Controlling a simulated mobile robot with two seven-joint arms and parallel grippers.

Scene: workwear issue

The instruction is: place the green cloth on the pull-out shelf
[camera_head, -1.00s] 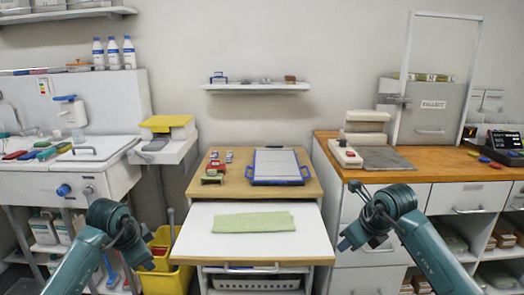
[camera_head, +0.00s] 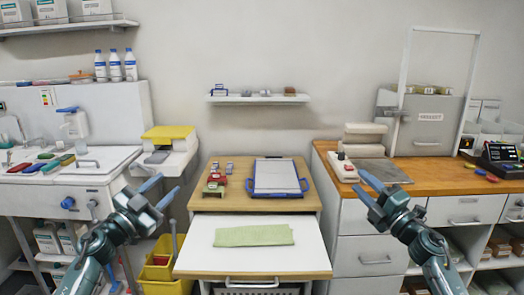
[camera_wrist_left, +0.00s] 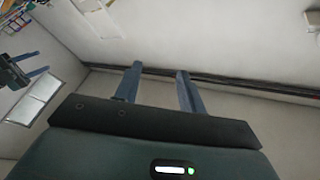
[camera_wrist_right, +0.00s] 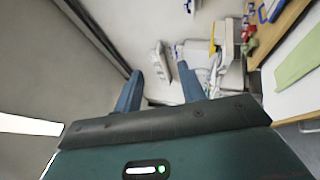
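The green cloth (camera_head: 253,235) lies flat and folded on the white pull-out shelf (camera_head: 215,262), which is drawn out in front of the wooden-topped table. The cloth also shows at the right edge of the right wrist view (camera_wrist_right: 298,66). My left gripper (camera_head: 160,190) is raised to the left of the shelf, open and empty, its fingers apart in the left wrist view (camera_wrist_left: 156,80). My right gripper (camera_head: 364,183) is raised to the right of the shelf, open and empty. Neither gripper touches the cloth.
A blue-edged tray (camera_head: 276,178) and small red and green items (camera_head: 214,183) sit on the tabletop behind the shelf. A yellow bin (camera_head: 165,268) stands left of the shelf.

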